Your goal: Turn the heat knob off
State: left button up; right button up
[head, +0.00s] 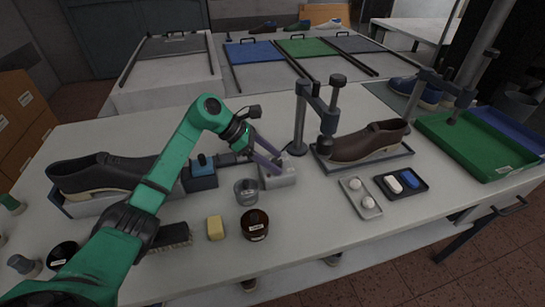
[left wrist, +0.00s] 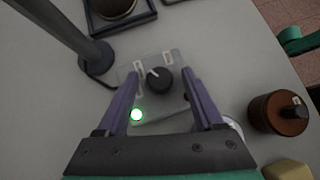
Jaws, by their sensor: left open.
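The heat knob (left wrist: 158,80) is a round black dial with a white pointer mark, on a pale control box (left wrist: 165,105). The mark points to the upper left in the left wrist view. A green light (left wrist: 137,115) glows on the box, and small labels sit around the dial. In the head view the box (head: 283,179) stands on the white bench, its knob mostly hidden by my fingers. My left gripper (head: 270,155) is open over the box. In the left wrist view its fingers (left wrist: 160,80) are on either side of the knob, with gaps visible.
A post stand (head: 299,125) rises just behind the box, beside a brown shoe (head: 368,142) on a tray. A grey metal jar (head: 246,191), a brown jar (head: 254,224) and a yellow block (head: 215,228) stand in front. A dark shoe (head: 100,174) is at left.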

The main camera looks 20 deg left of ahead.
pick_arm(q)
grip_shut()
jog(key=shift+n+t, duration=0.3)
jog(key=shift+n, duration=0.1)
jog(key=shift+s+n+b, duration=0.1)
jog(key=shift+n+b, duration=0.2)
jog(key=shift+b, duration=0.05)
jog(key=shift+s+n+t+y+b, duration=0.1)
jog(key=shift+n+t+y+b, duration=0.2)
jog(key=shift+n+t+y, duration=0.55)
jog(key=n+t, duration=0.1)
jog(key=n+y, duration=0.1)
jog(key=n, duration=0.1)
jog(key=n+t+y, duration=0.1)
jog(key=n, duration=0.1)
jog(key=shift+s+d+r+t, duration=0.1)
jog(key=shift+d+t, duration=0.15)
jog(key=shift+t, duration=0.1)
jog(key=shift+d+n+t+y+b, duration=0.15)
jog(key=shift+n+t+y+b, duration=0.5)
jog(key=shift+n+y, duration=1.05)
jog(key=shift+s+n, duration=0.1)
jog(key=shift+n, duration=0.25)
